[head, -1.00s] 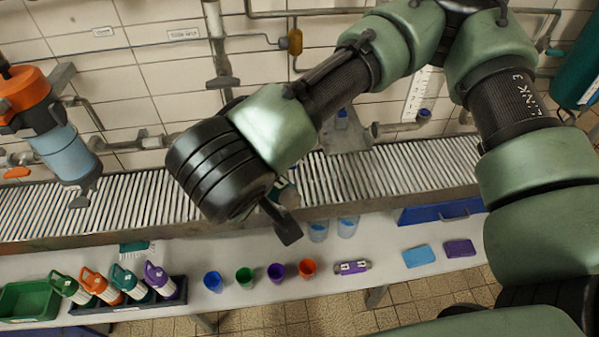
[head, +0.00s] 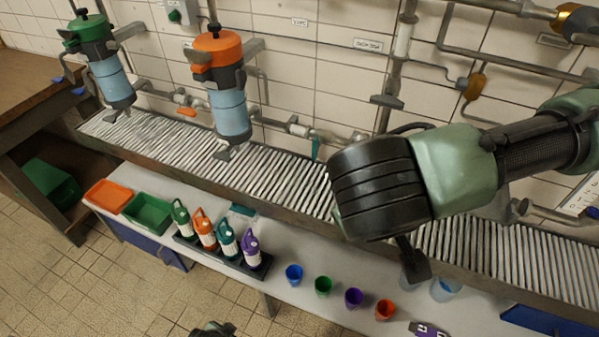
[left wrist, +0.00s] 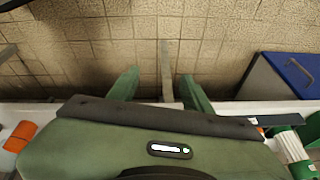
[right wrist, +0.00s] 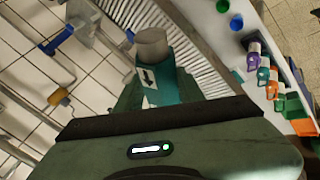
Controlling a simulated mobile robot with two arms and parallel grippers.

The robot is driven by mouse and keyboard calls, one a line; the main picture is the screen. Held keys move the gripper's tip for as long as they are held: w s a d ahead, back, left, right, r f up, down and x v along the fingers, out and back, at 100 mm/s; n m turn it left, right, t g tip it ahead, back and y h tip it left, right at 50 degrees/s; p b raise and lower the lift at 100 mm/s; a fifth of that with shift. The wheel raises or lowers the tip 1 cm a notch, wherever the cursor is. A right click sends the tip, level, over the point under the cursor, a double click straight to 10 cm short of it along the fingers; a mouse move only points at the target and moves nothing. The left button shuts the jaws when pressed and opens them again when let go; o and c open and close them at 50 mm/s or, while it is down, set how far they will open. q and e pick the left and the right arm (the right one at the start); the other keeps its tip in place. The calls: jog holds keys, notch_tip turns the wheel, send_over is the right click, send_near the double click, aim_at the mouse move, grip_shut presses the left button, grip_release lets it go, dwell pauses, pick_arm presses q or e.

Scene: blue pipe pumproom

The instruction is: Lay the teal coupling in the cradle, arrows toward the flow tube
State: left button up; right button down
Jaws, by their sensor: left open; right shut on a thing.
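The teal coupling (right wrist: 166,86) is in my right gripper (right wrist: 150,90), which is shut on it in the right wrist view. Its grey round end (right wrist: 152,45) points away from the palm, and a white label with a black arrow (right wrist: 148,79) faces the camera. The arrow seems to point back toward the palm. My left gripper (left wrist: 160,88) is open and empty above the bench edge. A scale board (head: 582,196), possibly the flow tube's, shows at right. I cannot make out the cradle.
A slatted conveyor (head: 270,168) runs along the tiled wall under pipes and filter housings (head: 229,110). On the front bench stand several bottles in a black rack (head: 262,268), coloured cups (head: 324,286), and orange and green trays (head: 148,214). Clear slats lie left of my right wrist.

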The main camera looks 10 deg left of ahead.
jog(key=shift+r, duration=0.1)
pick_arm(q)
jog(key=w+d+r+m+t+h, duration=0.2)
jog(key=w+r+m+t, duration=0.15)
jog(key=w+r, duration=1.5)
jog(key=w+d+r+m+t+h, duration=0.1)
jog(key=w+d+r+m, duration=0.2)
jog(key=r, duration=0.6)
jog(key=w+d+r+m+h, duration=0.2)
jog(key=w+r, duration=0.1)
jog(key=r, duration=0.6)
jog(key=s+d+r+m+h, duration=0.2)
jog(key=d+r+m, duration=0.15)
jog(key=r, duration=0.55)
jog(key=s+d+r+m+h, duration=0.1)
jog(key=d+r+m, duration=0.25)
jog(key=r, duration=0.55)
jog(key=s+d+r+m+g+h, duration=0.25)
jog(key=s+d+r+m, duration=0.25)
jog(key=s+r+m, duration=0.55)
jog(key=shift+n+t, duration=0.4)
jog(key=shift+t, duration=0.1)
jog(key=x, duration=1.1)
jog(key=shift+s+d+f, duration=0.1)
jog(key=shift+s+d, duration=0.1)
jog(key=shift+d, duration=0.05)
